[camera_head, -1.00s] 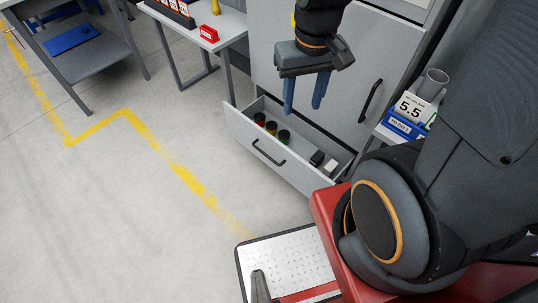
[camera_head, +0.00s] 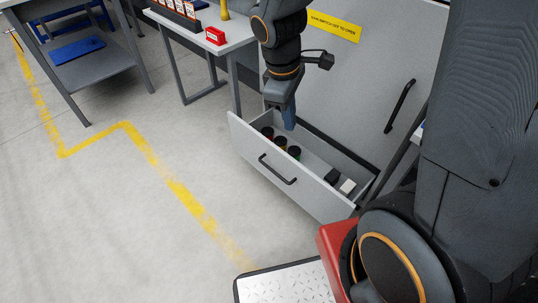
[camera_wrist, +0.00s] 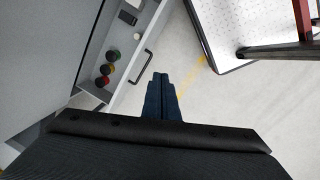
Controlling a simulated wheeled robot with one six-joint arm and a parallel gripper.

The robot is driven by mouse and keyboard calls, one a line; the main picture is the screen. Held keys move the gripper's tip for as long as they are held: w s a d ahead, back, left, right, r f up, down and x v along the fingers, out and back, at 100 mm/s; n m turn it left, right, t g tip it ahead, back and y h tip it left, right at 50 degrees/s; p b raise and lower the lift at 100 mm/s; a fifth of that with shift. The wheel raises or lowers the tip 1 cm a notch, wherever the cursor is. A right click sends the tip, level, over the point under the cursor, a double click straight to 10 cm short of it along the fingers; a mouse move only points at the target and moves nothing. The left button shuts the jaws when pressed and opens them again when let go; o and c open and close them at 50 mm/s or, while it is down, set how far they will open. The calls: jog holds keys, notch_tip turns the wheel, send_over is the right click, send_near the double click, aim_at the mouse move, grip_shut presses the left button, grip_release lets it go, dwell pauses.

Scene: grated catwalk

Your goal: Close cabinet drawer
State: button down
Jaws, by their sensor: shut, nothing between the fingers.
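The grey cabinet drawer (camera_head: 290,180) is pulled out at the foot of the cabinet (camera_head: 345,75). A black bar handle (camera_head: 277,169) is on its front. Several dark round jars and small dark and white boxes lie inside. My gripper (camera_head: 289,121) is shut and empty, pointing down, and appears over the drawer's left part in the head view. In the wrist view, the shut blue fingers (camera_wrist: 161,90) show against the floor on the outer side of the drawer front (camera_wrist: 135,55), near the handle (camera_wrist: 140,67). No contact is clear.
A small table (camera_head: 215,40) with a red block stands left of the cabinet. A grey workbench (camera_head: 75,50) is further left. A black-edged patterned plate (camera_head: 285,285) lies in front at the bottom. The floor left of the drawer is clear, with a yellow line.

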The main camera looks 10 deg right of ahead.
jog(key=w+a+f+n+t+h+b, duration=0.1)
jog(key=w+a+f+n+b, duration=0.3)
jog(key=w+f+n+b, duration=0.45)
jog(key=w+a+f+n+t+h+b, duration=0.1)
jog(key=w+a+f+n+b, duration=0.35)
jog(key=f+b, duration=0.7)
jog(key=b, duration=0.4)
send_near(270, 147)
jog(key=shift+n, duration=0.3)
jog(key=shift+s+d+f, duration=0.2)
jog(key=shift+d+f, duration=0.2)
jog(key=shift+f, duration=0.45)
jog(key=shift+s+d+f, duration=0.2)
jog(key=shift+d+f, duration=0.2)
jog(key=shift+f, duration=0.45)
jog(key=shift+s+d+f, duration=0.2)
jog(key=shift+d+f, duration=0.2)
jog(key=shift+f, duration=0.45)
jog(key=shift+p, duration=0.3)
